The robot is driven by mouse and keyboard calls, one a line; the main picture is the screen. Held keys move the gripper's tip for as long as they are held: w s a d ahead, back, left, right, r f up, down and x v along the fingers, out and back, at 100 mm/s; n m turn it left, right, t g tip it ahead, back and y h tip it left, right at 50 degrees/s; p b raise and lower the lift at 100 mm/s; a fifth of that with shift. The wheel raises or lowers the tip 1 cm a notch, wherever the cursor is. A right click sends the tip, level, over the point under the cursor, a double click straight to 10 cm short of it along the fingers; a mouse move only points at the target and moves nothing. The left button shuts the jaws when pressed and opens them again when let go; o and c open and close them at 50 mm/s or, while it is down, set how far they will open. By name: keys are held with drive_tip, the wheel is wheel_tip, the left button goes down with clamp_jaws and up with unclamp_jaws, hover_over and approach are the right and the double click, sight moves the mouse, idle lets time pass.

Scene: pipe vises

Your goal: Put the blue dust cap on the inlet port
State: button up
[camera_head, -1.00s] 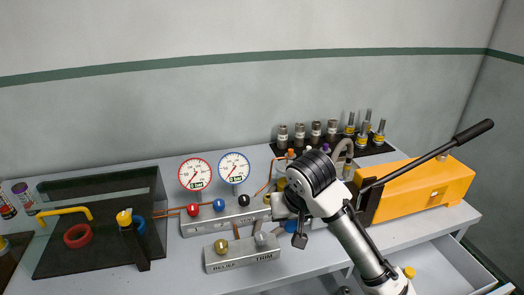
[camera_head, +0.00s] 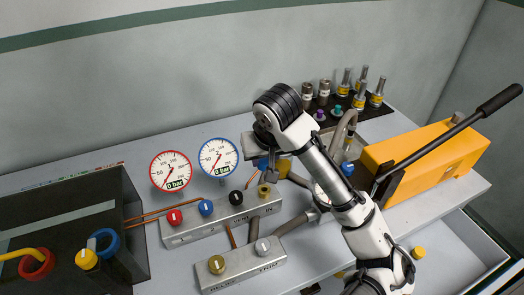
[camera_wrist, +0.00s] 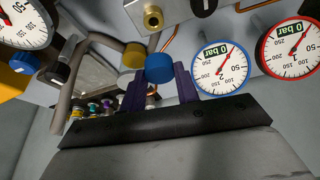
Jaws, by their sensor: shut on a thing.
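In the wrist view my gripper (camera_wrist: 160,86) has its two dark purple fingers shut on the blue dust cap (camera_wrist: 160,68), a short round cap held at the fingertips. In the head view the cap (camera_head: 262,164) shows in part beneath my wrist, which hides most of the gripper. The inlet port, a brass fitting with a dark bore (camera_wrist: 153,17), is on the grey manifold, apart from the cap and above it in the wrist picture. In the head view this brass port (camera_head: 264,190) is at the manifold's right end, near the "IN" marking, and is uncapped.
Two dial gauges (camera_head: 219,157) stand behind the manifold (camera_head: 210,220), left of my gripper. A RELIEF/TRIM block (camera_head: 243,266) sits in front. The orange pump (camera_head: 430,155), its long handle and a grey hose (camera_head: 293,223) are to the right. Bench at the back left is clear.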

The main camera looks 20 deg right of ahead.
drive_tip(key=shift+s, duration=0.2)
drive_tip(key=b, duration=0.4)
hover_over(264, 186)
drive_tip(key=s, duration=0.2)
drive_tip(key=shift+w+a+f, duration=0.1)
drive_tip(key=shift+w+f, duration=0.05)
drive_tip(key=shift+f, duration=1.3)
drive_tip(key=shift+w+a+f, duration=0.1)
drive_tip(key=shift+f, duration=1.3)
drive_tip(key=shift+p, duration=0.55)
drive_tip(key=shift+f+b, duration=1.1)
drive_tip(key=shift+f, duration=0.35)
drive_tip(key=o, duration=1)
drive_tip(key=shift+o, duration=0.2)
drive_tip(key=v, duration=1.4)
